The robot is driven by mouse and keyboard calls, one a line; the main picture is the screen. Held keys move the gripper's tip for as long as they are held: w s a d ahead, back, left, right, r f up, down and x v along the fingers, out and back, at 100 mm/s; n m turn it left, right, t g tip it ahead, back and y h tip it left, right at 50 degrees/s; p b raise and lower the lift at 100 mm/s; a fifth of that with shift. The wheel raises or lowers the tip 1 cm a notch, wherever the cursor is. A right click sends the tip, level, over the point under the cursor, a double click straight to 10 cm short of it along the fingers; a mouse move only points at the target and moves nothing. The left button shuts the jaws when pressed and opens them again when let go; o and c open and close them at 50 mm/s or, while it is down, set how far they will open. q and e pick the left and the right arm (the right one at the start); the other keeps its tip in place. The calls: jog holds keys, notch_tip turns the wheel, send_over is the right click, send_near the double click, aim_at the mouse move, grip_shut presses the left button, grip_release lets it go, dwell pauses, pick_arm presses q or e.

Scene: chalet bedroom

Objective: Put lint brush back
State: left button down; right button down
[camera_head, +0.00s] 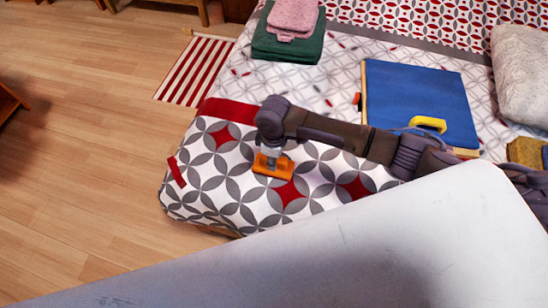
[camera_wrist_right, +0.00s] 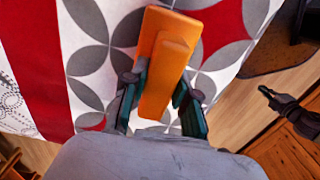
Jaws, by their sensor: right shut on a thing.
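The lint brush, an orange block with a raised middle (camera_head: 284,170), is at the near left corner of the bed in the head view. My right gripper (camera_head: 270,153) reaches in from the right and points down at it. In the right wrist view the orange lint brush (camera_wrist_right: 167,60) lies lengthwise between the two dark green-padded fingers of my right gripper (camera_wrist_right: 160,105), which is shut on it. I cannot tell whether the brush touches the bedspread or hangs just above it.
The patterned bed (camera_head: 235,205) also carries a blue case (camera_head: 415,100) with a yellow handle, folded green (camera_head: 287,45) and pink (camera_head: 294,15) cloths, and a furry pillow (camera_head: 522,75). A striped rug (camera_head: 194,70) lies on the floor. The floor at left is mostly clear.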

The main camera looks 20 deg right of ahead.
jog(key=c, duration=0.9)
grip_release()
jog(key=shift+f, duration=0.1)
notch_tip(320, 180, up, 12)
jog(key=shift+r+p, duration=0.15)
jog(key=shift+p, duration=0.45)
jog(key=shift+s, duration=0.1)
